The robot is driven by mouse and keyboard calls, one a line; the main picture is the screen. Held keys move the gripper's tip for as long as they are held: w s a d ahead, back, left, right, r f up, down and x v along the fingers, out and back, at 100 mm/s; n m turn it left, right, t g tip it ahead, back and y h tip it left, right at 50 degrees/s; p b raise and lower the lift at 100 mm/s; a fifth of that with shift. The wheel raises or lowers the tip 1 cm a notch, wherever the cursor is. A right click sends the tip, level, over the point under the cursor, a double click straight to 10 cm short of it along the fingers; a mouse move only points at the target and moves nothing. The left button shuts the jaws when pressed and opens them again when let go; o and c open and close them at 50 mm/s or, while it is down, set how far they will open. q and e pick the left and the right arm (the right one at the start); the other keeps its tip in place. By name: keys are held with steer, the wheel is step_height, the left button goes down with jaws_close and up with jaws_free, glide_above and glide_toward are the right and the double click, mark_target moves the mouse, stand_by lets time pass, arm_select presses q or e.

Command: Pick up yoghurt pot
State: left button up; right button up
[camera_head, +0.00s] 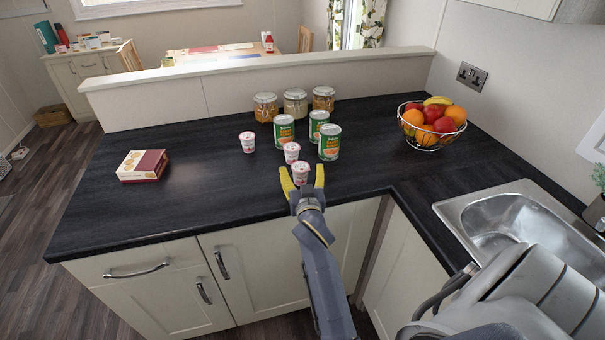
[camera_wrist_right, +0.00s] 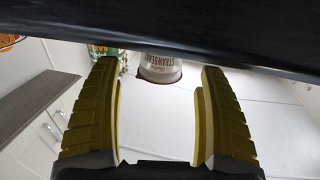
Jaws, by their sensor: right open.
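Three small white yoghurt pots with red markings stand on the black worktop (camera_head: 215,195). The nearest yoghurt pot (camera_head: 301,175) is between the tips of my right gripper (camera_head: 302,180). In the right wrist view this pot (camera_wrist_right: 160,68), with its strawberry label, shows just beyond the open yellow fingers (camera_wrist_right: 160,85), with gaps at both sides. I cannot tell whether a finger touches it. A second yoghurt pot (camera_head: 292,152) stands just behind it, and a third yoghurt pot (camera_head: 247,142) stands further left. My left gripper is not in view.
Three green tins (camera_head: 329,143) stand close behind and right of the near pots. Lidded jars (camera_head: 295,103) line the back ledge. A fruit bowl (camera_head: 432,143) and the sink (camera_head: 510,222) are at the right. A box (camera_head: 142,166) lies at the left. The front-left worktop is clear.

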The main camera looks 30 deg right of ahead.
steer(key=shift+x, duration=1.3)
steer(key=shift+c, duration=0.4)
steer(key=c, duration=1.4)
